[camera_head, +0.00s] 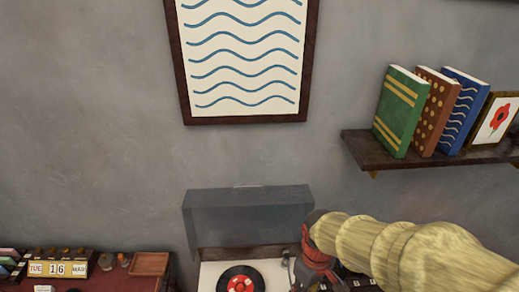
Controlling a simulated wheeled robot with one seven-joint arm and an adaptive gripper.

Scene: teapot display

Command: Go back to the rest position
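My arm (410,250), in a ribbed tan cover, reaches in from the lower right. Its end bends downward near the bottom centre. My gripper (316,268) is partly visible there, dark and red, just right of a record player (215,278). Its fingers are too small and too hidden to tell whether they are open or shut. Whether it holds anything cannot be seen. No teapot shows in this view.
The record player has a raised grey lid (248,215) and a black record with a red label (240,283). Left are a date block calendar (60,266) and a wooden tray (149,264). A wall shelf (420,160) holds several books and a poppy picture (496,121). A framed wave picture (245,60) hangs above.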

